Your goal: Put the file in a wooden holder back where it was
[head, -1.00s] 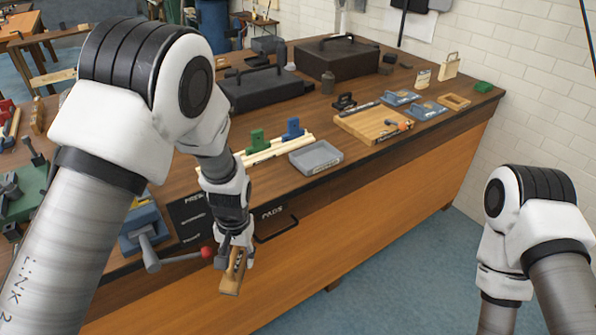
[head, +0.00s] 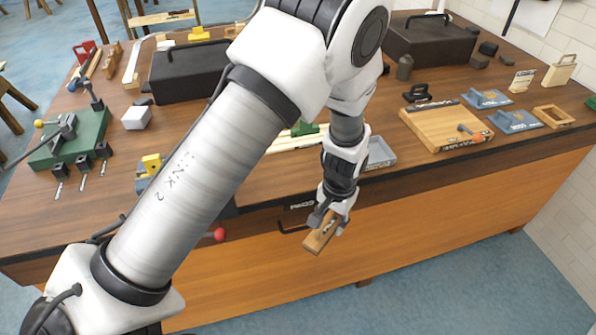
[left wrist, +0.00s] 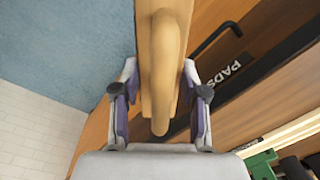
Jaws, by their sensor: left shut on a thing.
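The file in a wooden holder (head: 318,241) is a light wooden block held in front of the bench's front face, below the worktop edge. My left gripper (head: 331,219) is shut on it. In the left wrist view the wooden holder (left wrist: 164,40) sits between the two fingers, with a rounded wooden bar along it. The file itself cannot be made out clearly. My right gripper is out of view.
The workbench (head: 262,192) has a drawer handle (head: 291,228) close left of the held holder. A grey tray (head: 381,154) stands near the front edge, partly behind my left arm. A wooden board (head: 440,128) with an orange-handled tool lies further right. Black toolboxes (head: 190,72) stand behind.

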